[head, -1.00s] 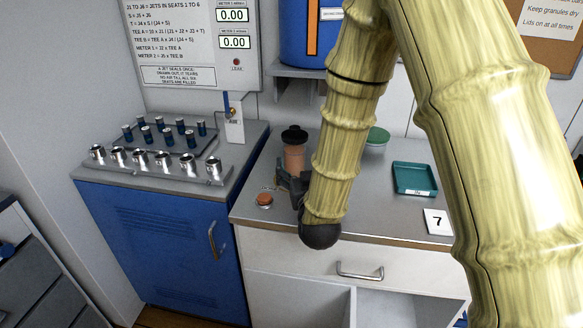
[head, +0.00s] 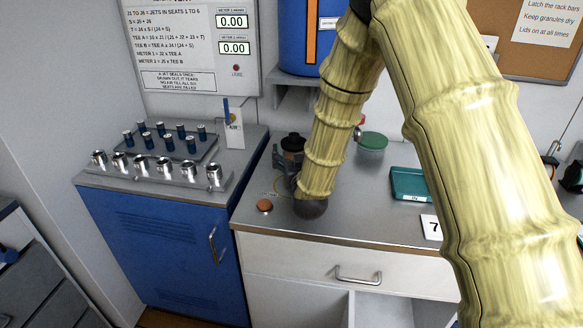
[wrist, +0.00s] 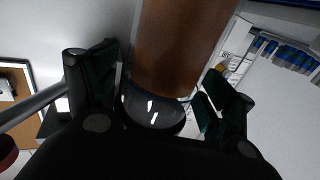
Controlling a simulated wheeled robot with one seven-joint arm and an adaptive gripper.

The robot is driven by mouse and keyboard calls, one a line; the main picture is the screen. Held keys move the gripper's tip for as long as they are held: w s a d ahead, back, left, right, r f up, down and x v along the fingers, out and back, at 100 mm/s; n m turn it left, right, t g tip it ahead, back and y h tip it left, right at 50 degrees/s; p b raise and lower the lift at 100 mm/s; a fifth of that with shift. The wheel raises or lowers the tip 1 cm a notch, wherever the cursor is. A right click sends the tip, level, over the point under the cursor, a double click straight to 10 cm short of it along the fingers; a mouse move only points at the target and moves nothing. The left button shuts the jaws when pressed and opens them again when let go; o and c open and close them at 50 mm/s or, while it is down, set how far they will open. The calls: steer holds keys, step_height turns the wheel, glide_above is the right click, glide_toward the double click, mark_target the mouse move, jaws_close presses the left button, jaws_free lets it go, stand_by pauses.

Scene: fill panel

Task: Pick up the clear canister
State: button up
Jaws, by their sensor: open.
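The clear canister (head: 292,149), with a dark lid and brown contents, stands on the grey counter in the head view. My forearm and gripper hide its lower part. In the wrist view the canister (wrist: 180,45) is large, with its brown fill above and a clear, shiny rounded end below. My gripper (head: 284,168) is open at the canister in the head view. In the wrist view the open fingers of my gripper (wrist: 158,98) lie on either side of it. I cannot tell whether a finger touches it.
A small orange-red disc (head: 265,206) lies left of my gripper on the counter (head: 375,215). A blue cabinet (head: 165,235) bearing metal cups and blue jets stands left.

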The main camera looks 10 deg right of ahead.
steer(key=shift+c, duration=0.5)
jaws_close()
